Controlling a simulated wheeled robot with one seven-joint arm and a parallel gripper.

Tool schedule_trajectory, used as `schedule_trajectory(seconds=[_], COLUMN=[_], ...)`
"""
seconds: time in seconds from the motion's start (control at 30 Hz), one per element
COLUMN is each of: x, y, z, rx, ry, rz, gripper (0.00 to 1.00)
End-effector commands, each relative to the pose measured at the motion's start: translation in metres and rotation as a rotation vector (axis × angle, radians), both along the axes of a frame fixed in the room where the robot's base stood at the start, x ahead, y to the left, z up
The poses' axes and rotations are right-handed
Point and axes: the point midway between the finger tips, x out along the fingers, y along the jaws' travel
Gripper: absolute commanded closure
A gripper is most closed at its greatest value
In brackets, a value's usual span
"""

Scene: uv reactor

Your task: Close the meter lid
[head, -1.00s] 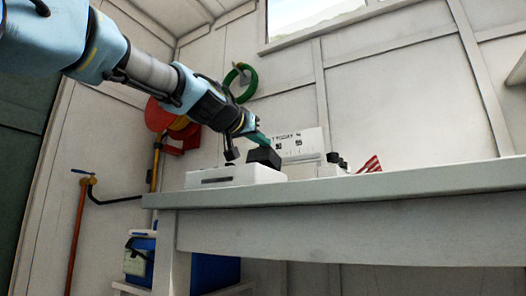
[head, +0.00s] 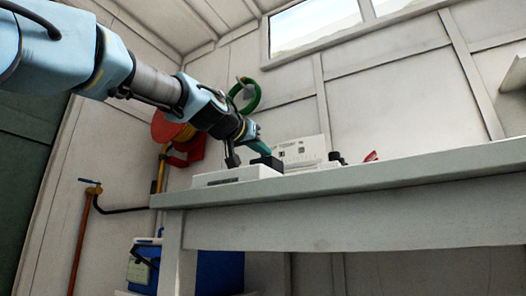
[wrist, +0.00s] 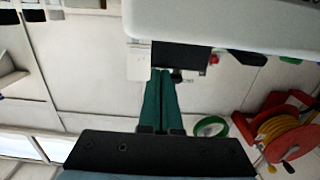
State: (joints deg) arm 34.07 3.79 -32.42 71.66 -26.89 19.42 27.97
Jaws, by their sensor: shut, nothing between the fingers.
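The meter is a low white box (head: 225,177) with a dark slot on its front, on the bench. A black lid-like part (head: 267,162) sits low at its right end. In the wrist view the white box (wrist: 230,22) fills the top, with the black part (wrist: 180,58) below it. My gripper (head: 265,149) has green fingers, shut and empty, angled down at the black part. In the wrist view my gripper (wrist: 161,72) has its tips at the black part's edge. I cannot tell whether they touch, or whether the lid is fully down.
The grey bench (head: 350,187) runs to the right. A white printed panel (head: 303,150), a small black-topped item (head: 337,157) and a red item (head: 371,156) are beyond the meter. A red reel (head: 172,130) and green ring (head: 245,95) are at the wall. A blue box (head: 213,272) is below.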

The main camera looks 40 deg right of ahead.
Motion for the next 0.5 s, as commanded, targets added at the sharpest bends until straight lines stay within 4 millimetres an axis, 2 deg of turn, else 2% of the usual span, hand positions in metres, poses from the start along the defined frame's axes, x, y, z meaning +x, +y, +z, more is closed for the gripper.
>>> schedule_trajectory(seconds=[0.03,0.27,0.5], x=[0.001,0.001,0.002], y=[-0.002,-0.003,-0.005], z=[-0.009,-0.010,0.010], rx=[0.018,0.019,0.016], ry=[0.007,0.008,0.005], rz=[-0.005,-0.005,-0.004], gripper=[1.00,1.00,1.00])
